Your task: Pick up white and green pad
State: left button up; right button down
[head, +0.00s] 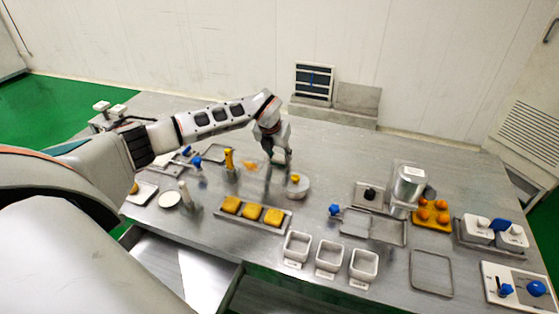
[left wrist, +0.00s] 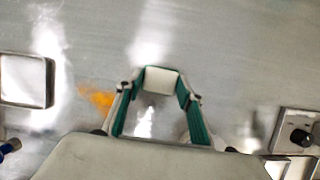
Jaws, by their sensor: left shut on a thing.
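The white and green pad (left wrist: 161,80) sits between the fingertips of my left gripper (left wrist: 160,88) in the left wrist view, its white face showing and green along its top edge. My left gripper is shut on it. In the head view my left gripper (head: 279,160) points down over the back middle of the steel table, and the pad (head: 281,158) shows only as a small pale and green patch at the fingers. I cannot tell how far the pad is above the table. My right gripper is not in view.
An orange smear (head: 249,165) lies on the table left of the gripper. A round pale container (head: 297,187) stands in front of it, and a tray with yellow blocks (head: 252,228) nearer still. A metal machine (head: 408,188) stands at the right.

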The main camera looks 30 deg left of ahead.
aim_at(279, 158)
pick_arm(q)
jog(key=shift+c, duration=0.3)
notch_tip(279, 158, up, 20)
jog(key=shift+b, duration=0.4)
jog(key=shift+o, duration=0.2)
jog(key=shift+d+f, duration=0.1)
dwell(0.3)
